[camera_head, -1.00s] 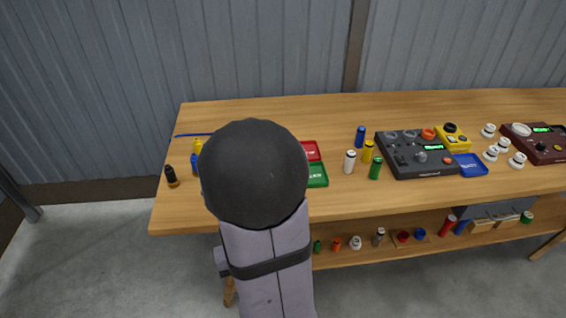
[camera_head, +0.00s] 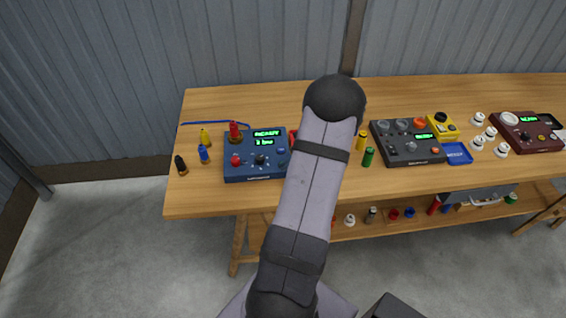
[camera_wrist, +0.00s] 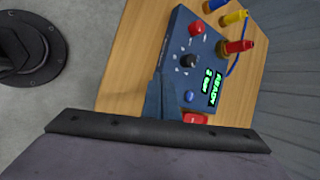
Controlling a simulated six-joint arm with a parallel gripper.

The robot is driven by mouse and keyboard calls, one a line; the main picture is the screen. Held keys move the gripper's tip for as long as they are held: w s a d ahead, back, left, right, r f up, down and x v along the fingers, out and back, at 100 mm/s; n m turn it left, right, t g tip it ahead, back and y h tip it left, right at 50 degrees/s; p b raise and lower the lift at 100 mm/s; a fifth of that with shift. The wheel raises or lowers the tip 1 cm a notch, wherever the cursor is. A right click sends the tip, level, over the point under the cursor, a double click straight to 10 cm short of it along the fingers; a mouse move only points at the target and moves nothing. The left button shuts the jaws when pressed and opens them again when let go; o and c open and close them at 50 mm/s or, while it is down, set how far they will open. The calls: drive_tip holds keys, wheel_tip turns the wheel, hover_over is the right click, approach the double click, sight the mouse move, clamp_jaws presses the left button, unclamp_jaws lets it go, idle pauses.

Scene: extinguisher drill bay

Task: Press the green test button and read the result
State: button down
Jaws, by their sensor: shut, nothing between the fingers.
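A blue tester box (camera_head: 236,172) stands at the left of the bench. Its lit display (camera_head: 266,135) shows green text, with "READY" on top and a second line too small to read surely. A black dial (camera_head: 260,160) and a red post (camera_head: 236,160) are on its face. In the wrist view the box (camera_wrist: 176,42) also shows a blue round button (camera_wrist: 189,96). I cannot make out a green button in either view. My gripper (camera_wrist: 161,76) is shut and empty, its tip over the box's near edge in the wrist view. In the head view my arm hides it.
Yellow, blue and black plugs (camera_head: 204,154) stand left of the box. A red tray (camera_wrist: 195,117) lies beside it. Right of my arm are a green cylinder (camera_head: 368,157), a dark dial console (camera_head: 405,155), a blue tray (camera_head: 457,153) and a maroon unit (camera_head: 530,133).

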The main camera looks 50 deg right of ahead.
drive_tip(key=w+d+r+m+t+h, duration=0.1)
drive_tip(key=w+d+r+m+t, duration=0.1)
drive_tip(key=w+d+r+m, duration=0.1)
drive_tip(key=shift+w+d+r+m+h, duration=0.35)
drive_tip(key=shift+w+d+r, duration=0.35)
drive_tip(key=shift+d+r, duration=0.3)
drive_tip(key=shift+f, duration=0.25)
wheel_tip(320, 180, down, 8)
drive_tip(key=b, duration=0.5)
drive_tip(key=shift+r, duration=0.2)
drive_tip(key=shift+f+b, duration=0.5)
drive_tip(key=shift+b, duration=0.2)
drive_tip(key=shift+f, duration=0.1)
idle(0.7)
drive_tip(key=shift+f+b, duration=0.3)
drive_tip(key=shift+b, duration=0.25)
